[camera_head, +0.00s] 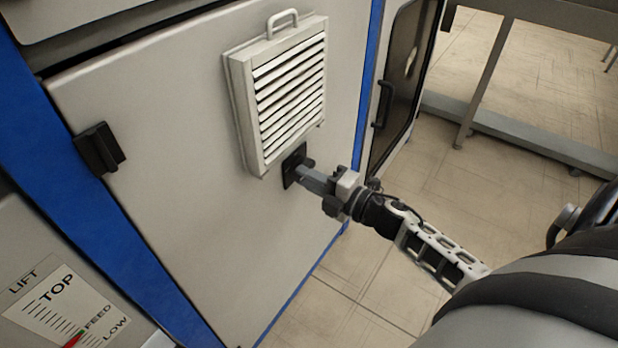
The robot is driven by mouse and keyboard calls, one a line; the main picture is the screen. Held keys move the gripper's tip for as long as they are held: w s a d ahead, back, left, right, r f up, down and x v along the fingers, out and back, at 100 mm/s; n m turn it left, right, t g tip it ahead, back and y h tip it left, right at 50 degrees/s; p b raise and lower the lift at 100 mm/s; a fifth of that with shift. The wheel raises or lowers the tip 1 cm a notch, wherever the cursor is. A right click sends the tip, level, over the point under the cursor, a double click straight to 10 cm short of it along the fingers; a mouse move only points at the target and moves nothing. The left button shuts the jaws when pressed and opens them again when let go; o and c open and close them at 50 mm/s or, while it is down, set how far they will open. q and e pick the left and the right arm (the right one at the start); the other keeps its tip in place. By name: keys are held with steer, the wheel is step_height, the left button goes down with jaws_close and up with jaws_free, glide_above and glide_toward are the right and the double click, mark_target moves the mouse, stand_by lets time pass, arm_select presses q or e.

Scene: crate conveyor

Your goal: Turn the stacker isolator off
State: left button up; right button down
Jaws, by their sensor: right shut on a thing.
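The stacker isolator (290,170) is a small black switch on a dark square plate, set on the light grey cabinet door just below the louvred vent. My right gripper (308,173) reaches in from the lower right, with its fingers at the front of the switch and shut on its handle. The fingers hide most of the handle, so I cannot tell which way it is turned. My left gripper is not in view.
The louvred vent (285,95) with a top handle stands out from the door (190,110) close above my right gripper. A black latch (99,148) is on the door's left edge. A lift scale (65,310) is at lower left. Open floor (400,270) lies at right.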

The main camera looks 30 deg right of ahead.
steer(key=c, duration=1.3)
jaws_free()
steer(key=shift+c, duration=0.2)
steer(key=shift+s, duration=0.1)
steer(key=v, duration=1.5)
steer(key=shift+s, duration=0.4)
steer(key=shift+d, duration=0.15)
